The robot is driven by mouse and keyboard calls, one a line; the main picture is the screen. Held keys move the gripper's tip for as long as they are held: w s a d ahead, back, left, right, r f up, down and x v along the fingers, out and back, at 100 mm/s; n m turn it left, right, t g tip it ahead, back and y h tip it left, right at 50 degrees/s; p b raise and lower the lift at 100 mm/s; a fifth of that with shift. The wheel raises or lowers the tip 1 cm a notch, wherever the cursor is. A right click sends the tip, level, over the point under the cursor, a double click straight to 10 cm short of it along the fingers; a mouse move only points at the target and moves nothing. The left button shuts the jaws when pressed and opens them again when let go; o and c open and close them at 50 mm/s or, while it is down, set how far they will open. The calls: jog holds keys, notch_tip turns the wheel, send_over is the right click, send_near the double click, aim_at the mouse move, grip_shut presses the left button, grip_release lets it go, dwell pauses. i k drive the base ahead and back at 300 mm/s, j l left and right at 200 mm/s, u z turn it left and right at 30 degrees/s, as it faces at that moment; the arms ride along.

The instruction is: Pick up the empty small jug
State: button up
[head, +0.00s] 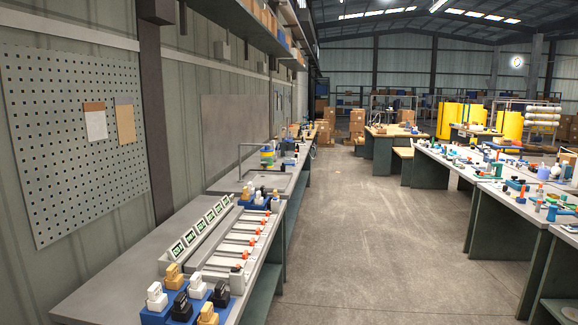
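Several small capped jugs stand at the near end of the left bench. They include a tan jug (174,277), a white jug (156,297), a second white jug (196,286), a black jug (181,307), a second black jug (220,294) and a tan jug at the front (207,316). They stand on blue bases or trays. More small containers (258,197) stand farther along the bench. I cannot tell from here which jug is empty. My gripper is not in view.
A row of tilted green displays (190,237) and a dosing rack with orange-tipped parts (237,239) lie behind the jugs. A pegboard (75,140) hangs on the left wall. A cluttered bench (480,170) stands right. The concrete aisle (370,240) between is clear.

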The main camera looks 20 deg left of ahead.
aim_at(287, 160)
jog(key=i, duration=0.35)
jog(key=i+u, duration=0.15)
jog(key=i, duration=0.6)
jog(key=i+l+u, duration=0.15)
jog(key=i, duration=3.5)
jog(key=i+u, duration=0.1)
jog(key=i, duration=1.4)
jog(key=i+l, duration=0.15)
jog(key=i, duration=1.3)
jog(key=i+j+u, duration=0.15)
jog(key=i+u, duration=0.8)
jog(key=i+l+u, duration=0.15)
jog(key=i+u, duration=0.15)
jog(key=u, duration=0.2)
jog(key=i+u, duration=0.3)
